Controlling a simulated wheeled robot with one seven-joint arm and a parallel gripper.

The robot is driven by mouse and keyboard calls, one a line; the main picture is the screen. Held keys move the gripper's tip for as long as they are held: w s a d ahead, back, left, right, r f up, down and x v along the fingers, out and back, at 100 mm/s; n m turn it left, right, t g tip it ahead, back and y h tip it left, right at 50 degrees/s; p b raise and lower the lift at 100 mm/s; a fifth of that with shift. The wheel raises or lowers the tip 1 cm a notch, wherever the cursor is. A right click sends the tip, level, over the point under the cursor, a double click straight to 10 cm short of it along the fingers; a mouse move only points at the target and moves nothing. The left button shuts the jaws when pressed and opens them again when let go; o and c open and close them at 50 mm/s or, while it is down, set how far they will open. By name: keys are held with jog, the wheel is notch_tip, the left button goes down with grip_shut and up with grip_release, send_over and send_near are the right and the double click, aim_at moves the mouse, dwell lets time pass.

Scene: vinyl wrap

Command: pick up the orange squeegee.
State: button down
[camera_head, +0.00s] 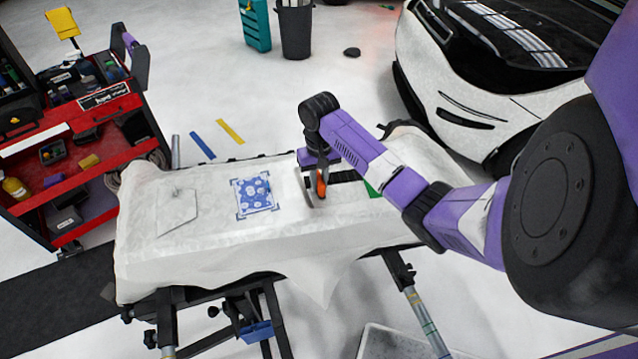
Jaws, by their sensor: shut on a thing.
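The orange squeegee (321,187) shows as a small orange patch at the fingers of my gripper (318,180). My gripper hangs over the right half of the cloth-covered table (290,222) and is shut on the squeegee. My purple arm reaches in from the right and hides part of the table behind it. Whether the squeegee still touches the table cannot be told.
A blue patterned sheet (254,194) and a pale panel (176,212) lie on the table to the left. Black and green flat pieces (372,189) lie right of my gripper. A red tool cart (85,160) stands left; a white car (470,110) stands behind right.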

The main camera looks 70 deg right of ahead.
aim_at(319, 177)
notch_tip(319, 177, up, 20)
jog(key=p, duration=0.7)
dwell(0.4)
